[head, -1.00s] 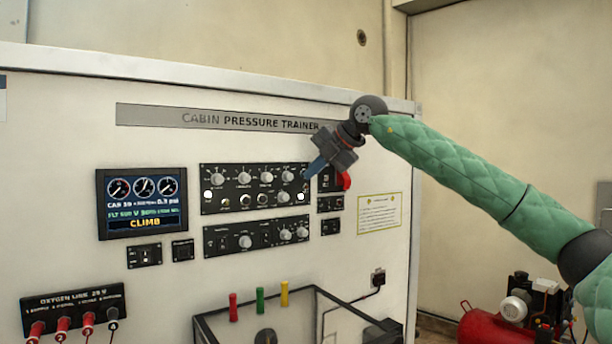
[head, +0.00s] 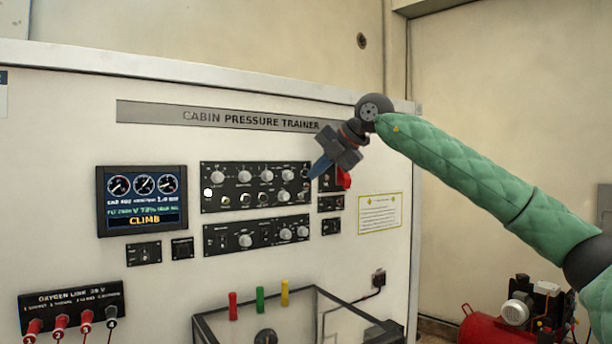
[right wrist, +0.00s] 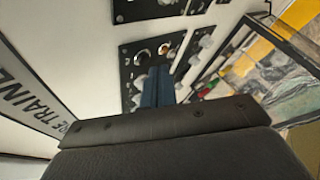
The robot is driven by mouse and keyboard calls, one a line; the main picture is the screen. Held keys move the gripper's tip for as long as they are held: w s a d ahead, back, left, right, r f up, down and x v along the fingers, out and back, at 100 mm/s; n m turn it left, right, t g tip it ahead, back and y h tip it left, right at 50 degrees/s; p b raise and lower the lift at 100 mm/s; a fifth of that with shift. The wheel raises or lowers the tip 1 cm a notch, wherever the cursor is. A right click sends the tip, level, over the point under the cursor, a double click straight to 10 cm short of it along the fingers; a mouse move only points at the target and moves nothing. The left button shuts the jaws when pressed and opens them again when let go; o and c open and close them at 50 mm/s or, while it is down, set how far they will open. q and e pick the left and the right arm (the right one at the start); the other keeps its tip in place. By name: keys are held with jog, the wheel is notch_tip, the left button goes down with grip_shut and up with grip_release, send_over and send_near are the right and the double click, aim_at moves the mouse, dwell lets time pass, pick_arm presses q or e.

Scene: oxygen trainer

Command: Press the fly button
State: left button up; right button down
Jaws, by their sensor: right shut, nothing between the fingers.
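The upper control panel (head: 255,188) on the trainer's white face carries knobs, switches and a lit white round button (head: 208,192) at its left end. The small labels are unreadable, so I cannot tell which control is the fly button. My right gripper (head: 317,172) is shut and empty, its blue fingers in front of the panel's right end, hiding part of it. In the right wrist view the shut fingers (right wrist: 157,88) point at a black panel with a round control (right wrist: 164,49) just beyond the tips. I cannot tell whether they touch. My left gripper is not in view.
The display (head: 142,200) reads CLIMB. A red guarded switch (head: 345,180) sits just right of my fingers. A lower knob panel (head: 256,237) and an open-framed box (head: 300,320) are below. A red compressor (head: 515,318) stands at right.

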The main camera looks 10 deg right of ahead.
jog(key=shift+f, duration=0.1)
jog(key=s+b, duration=0.1)
jog(key=s+d+b, duration=0.1)
jog(key=s, duration=0.1)
jog(key=s+b, duration=0.1)
jog(key=shift+s+d, duration=0.35)
dwell(0.7)
